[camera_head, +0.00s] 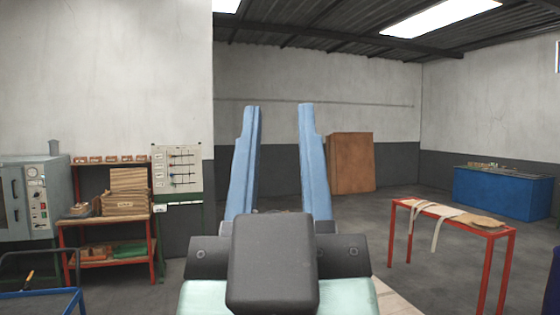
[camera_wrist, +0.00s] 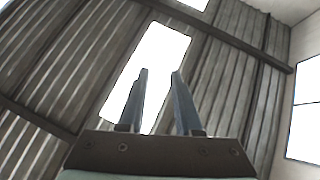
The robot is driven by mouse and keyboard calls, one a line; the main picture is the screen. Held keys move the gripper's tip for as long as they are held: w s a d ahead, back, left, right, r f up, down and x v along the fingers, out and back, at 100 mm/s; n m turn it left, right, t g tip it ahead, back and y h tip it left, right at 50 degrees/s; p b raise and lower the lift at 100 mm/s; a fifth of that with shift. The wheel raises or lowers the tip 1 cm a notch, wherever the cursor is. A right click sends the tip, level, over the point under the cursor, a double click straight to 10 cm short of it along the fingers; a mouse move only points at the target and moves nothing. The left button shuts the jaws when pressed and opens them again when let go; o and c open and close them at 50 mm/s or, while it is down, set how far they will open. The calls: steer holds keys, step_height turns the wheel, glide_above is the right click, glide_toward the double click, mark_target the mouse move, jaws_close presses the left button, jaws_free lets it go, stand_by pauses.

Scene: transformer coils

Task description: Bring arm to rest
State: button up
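My gripper (camera_head: 279,112) stands in the middle of the head view, with its two blue fingers pointing up and spread apart. It is open and nothing shows between the fingers. In the wrist view my gripper (camera_wrist: 158,75) points at the corrugated ceiling and a bright skylight (camera_wrist: 150,65). The fingers touch nothing in either view.
A red-framed shelf (camera_head: 107,219) with wooden pieces stands at left beside a grey cabinet oven (camera_head: 33,195). A red table (camera_head: 500,232) with straps stands at right. Behind are a brown wooden box (camera_head: 351,163) and a blue bench (camera_head: 500,195). Floor between them looks clear.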

steer(key=shift+s+r+m+t, duration=0.3)
steer(key=shift+s+r+t, duration=0.1)
steer(key=shift+s+r, duration=0.3)
